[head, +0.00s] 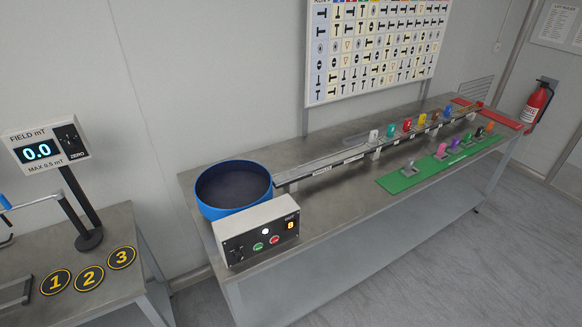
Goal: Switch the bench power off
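A grey control box (258,230) with a black front panel stands at the near left corner of the long metal bench, in front of a blue bowl. Its panel carries a dark knob or switch (237,254) at the lower left, a green button (258,246) and a red button (274,240). A white lamp (265,231) looks lit above the buttons, and a small orange display (291,225) seems to read 8. The knob's position is too small to read. Neither of my grippers is in view.
The blue bowl (209,212) joins a long rail (330,168) with several coloured pieces. A green mat (397,184) holds more pieces. A field meter (45,150) stands on the separate left table (120,222). A fire extinguisher (536,103) hangs at right.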

